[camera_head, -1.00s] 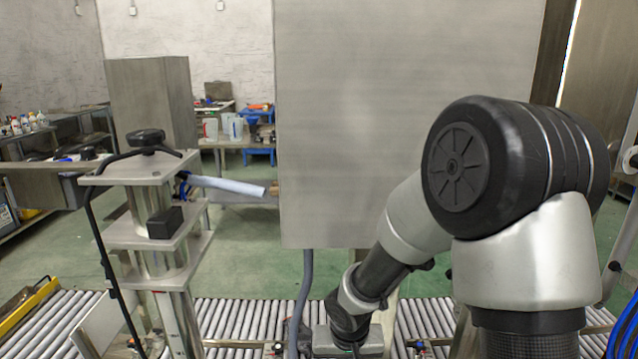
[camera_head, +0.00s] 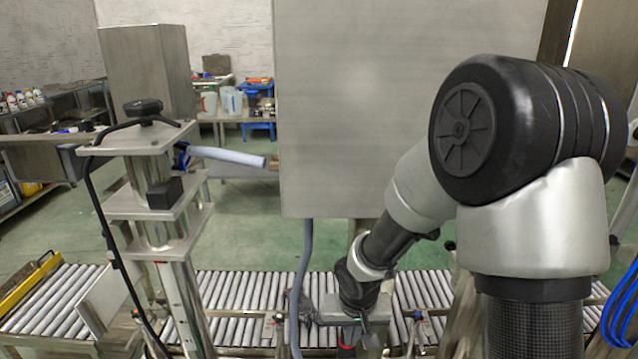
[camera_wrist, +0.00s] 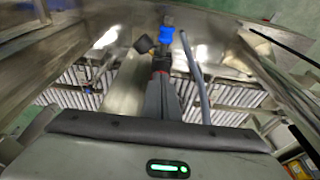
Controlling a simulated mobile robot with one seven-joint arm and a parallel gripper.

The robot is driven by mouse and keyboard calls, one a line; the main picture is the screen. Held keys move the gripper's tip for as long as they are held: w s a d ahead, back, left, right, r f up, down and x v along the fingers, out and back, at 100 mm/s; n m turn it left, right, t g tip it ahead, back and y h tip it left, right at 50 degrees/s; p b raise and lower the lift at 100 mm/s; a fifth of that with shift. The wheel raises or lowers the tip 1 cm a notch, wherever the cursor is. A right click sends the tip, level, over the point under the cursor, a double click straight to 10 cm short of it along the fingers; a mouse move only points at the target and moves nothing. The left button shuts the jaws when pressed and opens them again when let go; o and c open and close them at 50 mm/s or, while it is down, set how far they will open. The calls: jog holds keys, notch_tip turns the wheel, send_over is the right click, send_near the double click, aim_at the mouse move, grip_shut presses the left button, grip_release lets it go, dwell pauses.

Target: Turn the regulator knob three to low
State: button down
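My gripper (camera_wrist: 162,82) shows in the wrist view as narrow grey fingers lying close together, apparently shut. Just beyond the fingertips is a small red and dark part (camera_wrist: 160,64). Past it are a dark knob-like piece (camera_wrist: 143,44) and a blue fitting (camera_wrist: 167,35). I cannot tell whether the fingers touch any of these, or which one is regulator knob three. No low marking is readable.
A large metal cabinet (camera_head: 400,110) fills the middle of the head view. A grey hose (camera_head: 306,265) runs down below it. The roller conveyor (camera_head: 240,295) crosses the foreground. A metal stand (camera_head: 158,210) with a black cable is on the left. Green floor (camera_head: 245,230) is open behind.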

jog(key=shift+w+d, duration=0.2)
jog(key=shift+d, duration=0.25)
dwell(0.4)
jog(key=shift+s, duration=0.1)
jog(key=w+p+v, duration=0.1)
jog(key=p+v, duration=0.3)
jog(key=v, duration=0.2)
jog(key=shift+p, duration=0.35)
jog(key=shift+s+d+r, duration=0.1)
jog(key=shift+d+r, duration=0.1)
